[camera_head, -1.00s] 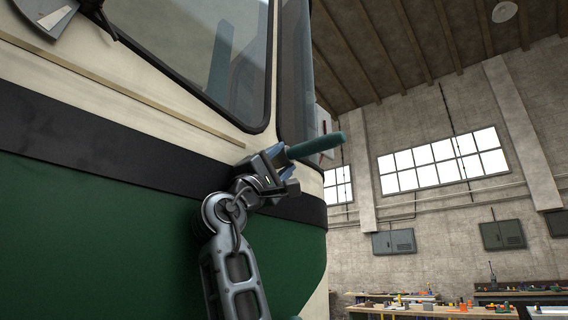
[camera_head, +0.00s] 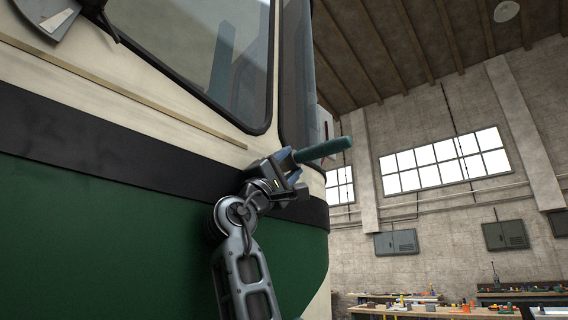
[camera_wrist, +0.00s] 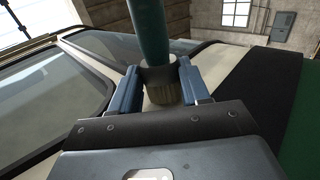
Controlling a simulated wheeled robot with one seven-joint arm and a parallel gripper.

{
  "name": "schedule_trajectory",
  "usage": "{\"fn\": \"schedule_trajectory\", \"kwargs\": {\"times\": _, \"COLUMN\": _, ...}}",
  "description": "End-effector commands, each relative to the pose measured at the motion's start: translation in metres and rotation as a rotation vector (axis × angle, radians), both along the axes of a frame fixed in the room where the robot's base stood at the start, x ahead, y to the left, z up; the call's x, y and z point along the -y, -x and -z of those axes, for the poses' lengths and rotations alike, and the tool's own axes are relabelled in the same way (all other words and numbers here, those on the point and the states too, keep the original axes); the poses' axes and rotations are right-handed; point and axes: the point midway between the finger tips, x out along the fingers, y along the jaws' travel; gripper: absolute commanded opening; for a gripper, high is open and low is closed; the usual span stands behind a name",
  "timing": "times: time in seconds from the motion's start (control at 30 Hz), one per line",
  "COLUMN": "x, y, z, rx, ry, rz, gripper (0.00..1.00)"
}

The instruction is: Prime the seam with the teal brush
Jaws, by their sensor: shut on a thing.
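The teal brush (camera_head: 325,149) is held by my gripper (camera_head: 288,167), its handle pointing right, beside the tram's front corner in the head view. In the wrist view, my gripper's blue fingers (camera_wrist: 161,80) are shut on the brush around its dark collar. A thin tan strip (camera_head: 120,92), perhaps the seam, runs slantwise along the cream panel below the tram's window. My gripper is to the right of the strip's lower end. Whether the bristles touch anything cannot be told.
The tram (camera_head: 100,220) fills the left, with a black band (camera_head: 90,148) and green lower side close behind my arm. Its windscreen (camera_head: 200,50) is above. Workbenches (camera_head: 400,309) with small items stand far back right. Open space lies right of the tram.

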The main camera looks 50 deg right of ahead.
Motion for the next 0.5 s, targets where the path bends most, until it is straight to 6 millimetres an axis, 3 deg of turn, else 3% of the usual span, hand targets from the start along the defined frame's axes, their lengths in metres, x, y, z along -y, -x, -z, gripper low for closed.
{"fn": "schedule_trajectory", "kwargs": {"times": 0.5, "x": 0.023, "y": 0.000, "z": 0.000, "rx": -0.001, "ry": 0.000, "rz": 0.001, "gripper": 0.14}}
